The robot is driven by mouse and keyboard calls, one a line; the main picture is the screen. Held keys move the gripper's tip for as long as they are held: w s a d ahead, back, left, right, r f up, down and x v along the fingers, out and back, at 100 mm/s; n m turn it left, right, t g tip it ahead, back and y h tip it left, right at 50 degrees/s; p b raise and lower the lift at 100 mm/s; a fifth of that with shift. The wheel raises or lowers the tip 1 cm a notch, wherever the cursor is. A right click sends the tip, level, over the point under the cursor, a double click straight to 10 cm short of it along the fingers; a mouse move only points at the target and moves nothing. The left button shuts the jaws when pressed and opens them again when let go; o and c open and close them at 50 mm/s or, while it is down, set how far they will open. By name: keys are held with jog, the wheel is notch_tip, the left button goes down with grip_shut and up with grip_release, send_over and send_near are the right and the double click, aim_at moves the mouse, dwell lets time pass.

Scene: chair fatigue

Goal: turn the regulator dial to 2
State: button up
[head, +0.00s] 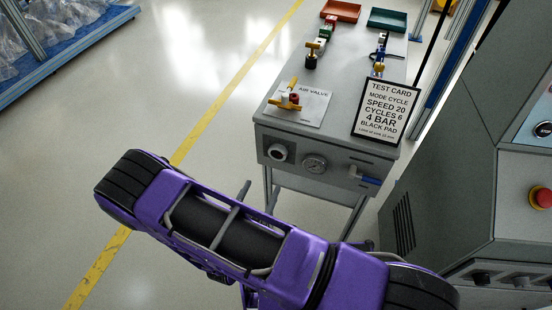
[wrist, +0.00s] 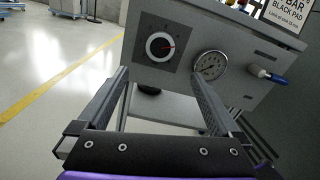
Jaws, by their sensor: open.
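The dial also shows in the head view (head: 278,152). My gripper (wrist: 161,84) is open and empty, its two fingers below the dial in the wrist view and apart from it. In the head view my purple arm crosses the lower part and the fingertips are hard to make out.
A pressure gauge (wrist: 210,65) sits right of the dial, with a blue-handled valve (wrist: 272,77) further right. The bench top (head: 345,75) holds a test card (head: 386,110), an air valve (head: 290,98) and two trays. A grey cabinet (head: 450,170) with a red button stands at right.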

aim_at(277, 156)
jog(key=x, duration=1.2)
jog(key=shift+w+b, duration=0.25)
jog(key=shift+b, duration=0.05)
jog(key=c, duration=1.3)
